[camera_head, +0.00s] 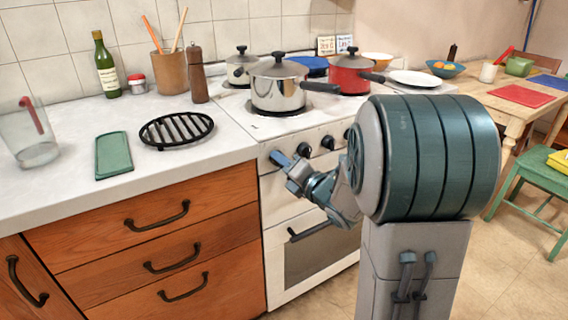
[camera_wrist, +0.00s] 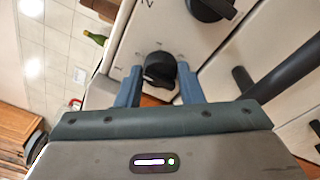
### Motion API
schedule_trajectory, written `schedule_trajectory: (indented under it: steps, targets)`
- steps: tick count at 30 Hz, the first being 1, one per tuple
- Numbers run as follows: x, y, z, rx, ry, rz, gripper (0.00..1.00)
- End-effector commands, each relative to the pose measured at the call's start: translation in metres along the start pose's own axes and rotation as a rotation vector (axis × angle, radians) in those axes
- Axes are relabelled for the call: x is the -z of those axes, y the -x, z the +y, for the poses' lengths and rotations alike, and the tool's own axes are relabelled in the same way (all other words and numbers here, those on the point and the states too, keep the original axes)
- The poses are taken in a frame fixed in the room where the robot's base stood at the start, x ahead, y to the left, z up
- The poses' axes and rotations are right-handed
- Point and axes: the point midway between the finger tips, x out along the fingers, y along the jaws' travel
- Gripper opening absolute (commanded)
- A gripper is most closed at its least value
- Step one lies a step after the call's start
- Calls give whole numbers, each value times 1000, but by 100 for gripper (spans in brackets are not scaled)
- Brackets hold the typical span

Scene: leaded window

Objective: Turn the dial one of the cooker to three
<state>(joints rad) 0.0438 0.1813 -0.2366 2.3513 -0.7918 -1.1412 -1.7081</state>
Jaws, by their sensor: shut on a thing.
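The white cooker (camera_head: 290,128) stands in the middle of the head view with a row of black dials on its front. My gripper (camera_head: 279,158) is at the left end of that row and hides the dial there. In the wrist view my gripper (camera_wrist: 160,82) has its blue fingers on either side of a black dial (camera_wrist: 160,70), shut on it. Small marks surround this dial, but I cannot read which one it points to. Another dial (camera_wrist: 212,8) shows at the top of the wrist view, and a free dial (camera_head: 305,151) shows right of my gripper.
Steel pots (camera_head: 279,88) and a red pot (camera_head: 350,75) stand on the hob, one handle reaching right. The oven handle (camera_head: 308,232) sticks out below the dials. A wooden drawer unit (camera_head: 165,240) adjoins on the left. A black trivet (camera_head: 177,130) lies on the worktop.

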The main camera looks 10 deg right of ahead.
Motion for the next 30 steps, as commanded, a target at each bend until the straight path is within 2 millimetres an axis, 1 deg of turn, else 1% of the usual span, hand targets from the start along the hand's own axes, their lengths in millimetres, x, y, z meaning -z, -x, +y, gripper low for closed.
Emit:
schedule_trajectory:
  steps: [5,11,17,30]
  targets:
    - [1,0,-1,-2,-21,-2,11]
    - [2,0,-3,-10,-105,-8,11]
    - [3,1,-5,-26,-257,-19,11]
    - [4,0,-4,-63,-673,-44,11]
